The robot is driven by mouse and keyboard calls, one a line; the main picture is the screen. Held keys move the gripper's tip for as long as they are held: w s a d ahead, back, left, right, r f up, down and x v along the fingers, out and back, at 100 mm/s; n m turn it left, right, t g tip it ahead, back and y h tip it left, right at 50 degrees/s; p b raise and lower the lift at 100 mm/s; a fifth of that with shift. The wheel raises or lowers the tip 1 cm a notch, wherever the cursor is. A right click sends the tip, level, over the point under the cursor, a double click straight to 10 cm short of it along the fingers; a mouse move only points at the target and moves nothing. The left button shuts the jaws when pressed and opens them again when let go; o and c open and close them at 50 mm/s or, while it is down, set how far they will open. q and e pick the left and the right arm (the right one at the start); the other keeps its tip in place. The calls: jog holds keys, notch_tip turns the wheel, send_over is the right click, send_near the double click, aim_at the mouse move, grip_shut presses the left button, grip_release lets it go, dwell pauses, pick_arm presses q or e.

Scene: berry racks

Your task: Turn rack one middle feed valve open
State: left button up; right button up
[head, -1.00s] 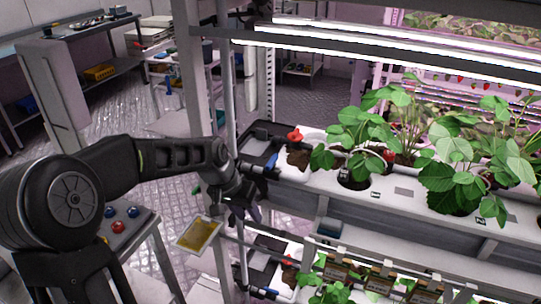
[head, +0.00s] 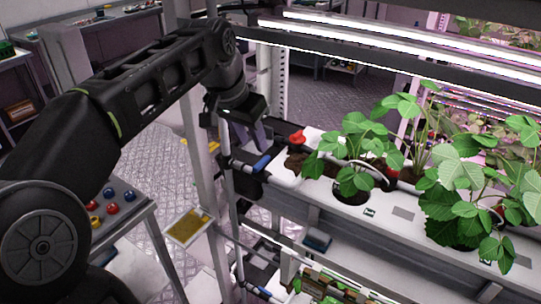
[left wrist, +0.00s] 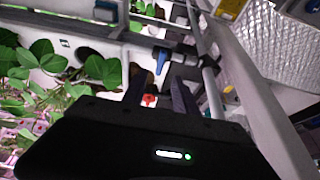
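A valve with a blue lever handle (head: 262,163) sits on the feed pipe at the near left end of the planted rack tier. The same blue handle (left wrist: 161,60) shows in the left wrist view, just beyond my fingertips. A second blue-handled valve (head: 264,292) shows lower down, at the tier below. My left gripper (head: 248,136) points down above and slightly left of the upper valve, apart from it. In the left wrist view its two fingers (left wrist: 160,86) are spread with nothing held between them. My right gripper is not in view.
A red knob (head: 297,137) stands on the tier beside the valve. Strawberry plants (head: 360,150) fill the white trough to the right. A rack post (head: 205,165) and yellow card (head: 188,228) are close on the left. A button stand (head: 115,210) is at lower left.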

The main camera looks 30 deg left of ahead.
aim_at(261, 162)
pick_arm(q)
jog(key=x, duration=0.8)
jog(key=shift+a+p, duration=0.1)
jog(key=shift+p, duration=0.2)
jog(key=shift+c, duration=0.3)
grip_shut()
